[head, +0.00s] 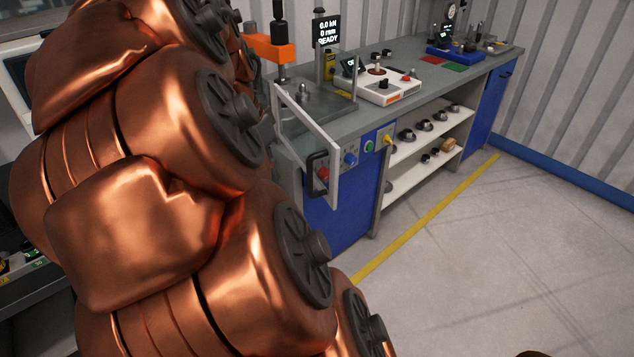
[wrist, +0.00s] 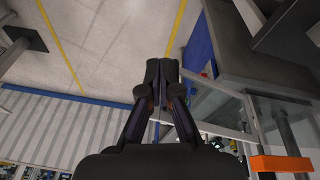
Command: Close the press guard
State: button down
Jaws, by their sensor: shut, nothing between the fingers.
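The press guard (head: 336,170) is a pale-framed clear panel with a black handle (head: 317,172) in the head view. It stands swung out past the bench's front edge, in front of the press (head: 272,50) with its orange head. In the wrist view a pale frame and clear panel (wrist: 218,104) show right of my fingers, with the orange press head (wrist: 280,163) at lower right. My gripper (wrist: 162,68) is shut and empty, beside the panel. I cannot tell whether it touches it. In the head view my copper-coloured arm hides the gripper.
The grey workbench (head: 400,62) has a display reading READY (head: 326,32), a white control box (head: 385,86) and front buttons (head: 368,146). Open shelves (head: 425,150) hold several small parts. The floor (head: 500,270) beyond the yellow line is clear.

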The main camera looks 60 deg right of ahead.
aim_at(308, 179)
jog(key=w+d+f+m+g+h+b, duration=0.1)
jog(key=w+d+m+b, duration=0.15)
jog(key=d+m, duration=0.5)
jog(key=shift+n, duration=0.85)
jog(key=x, duration=0.3)
jog(key=p+x, duration=0.1)
jog(key=x, duration=0.2)
jog(key=s+d+p+x, duration=0.1)
jog(key=x, duration=0.3)
jog(key=shift+r, duration=0.2)
jog(key=shift+s+d+f+p, duration=0.15)
jog(key=shift+s+d+p, duration=0.3)
jog(key=shift+d, duration=0.5)
jog(key=shift+s+d+f+p, duration=0.15)
jog(key=shift+s+d+p, duration=0.15)
jog(key=shift+s+d, duration=0.5)
jog(key=shift+w+d, duration=0.15)
jog(key=shift+d, duration=0.1)
